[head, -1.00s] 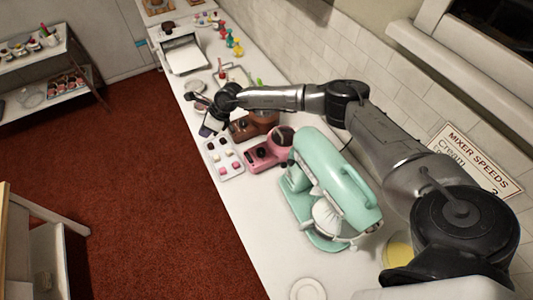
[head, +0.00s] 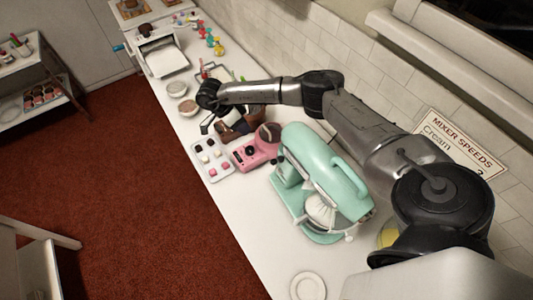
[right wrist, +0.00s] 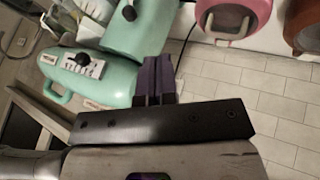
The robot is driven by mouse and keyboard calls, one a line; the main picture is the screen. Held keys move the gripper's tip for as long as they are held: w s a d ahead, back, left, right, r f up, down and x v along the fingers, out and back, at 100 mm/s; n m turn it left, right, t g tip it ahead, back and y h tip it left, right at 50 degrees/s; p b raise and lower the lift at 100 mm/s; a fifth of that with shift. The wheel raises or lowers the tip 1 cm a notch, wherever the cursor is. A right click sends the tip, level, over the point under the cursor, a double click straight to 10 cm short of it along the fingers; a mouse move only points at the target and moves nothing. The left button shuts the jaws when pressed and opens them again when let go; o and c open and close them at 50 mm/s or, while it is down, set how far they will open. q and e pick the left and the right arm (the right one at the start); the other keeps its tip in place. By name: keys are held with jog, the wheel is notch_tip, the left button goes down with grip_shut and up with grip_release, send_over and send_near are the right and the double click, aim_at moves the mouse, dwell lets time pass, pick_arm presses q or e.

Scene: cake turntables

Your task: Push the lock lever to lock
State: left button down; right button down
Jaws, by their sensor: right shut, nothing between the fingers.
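The mint-green stand mixer (head: 320,170) stands on the white counter. In the right wrist view the mixer (right wrist: 105,85) shows a pale plate with markings and a dark knob (right wrist: 83,60). A second dark knob (right wrist: 129,12) sits on another mint part above it. I cannot tell which knob is the lock lever. My right gripper (head: 206,127) hangs over the counter beyond the mixer, near the pink machine. Its purple fingers (right wrist: 157,75) are together and empty, in front of the mixer in the wrist picture; I see no clear contact. My left gripper is out of view.
A pink machine (head: 255,152) and a brown one stand beyond the mixer. A tray of small cups (head: 212,160) lies by the counter's front edge. A white round dish (head: 308,286) lies nearer me. The tiled wall (head: 380,95) bounds the counter.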

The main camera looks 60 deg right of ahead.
dwell(0.4)
jog(key=s+a+r+p+x, duration=0.1)
jog(key=p+x, duration=0.5)
jog(key=x, duration=0.6)
jog(key=shift+s+a+p, duration=0.4)
jog(key=shift+s+a, duration=0.15)
jog(key=shift+s, duration=0.15)
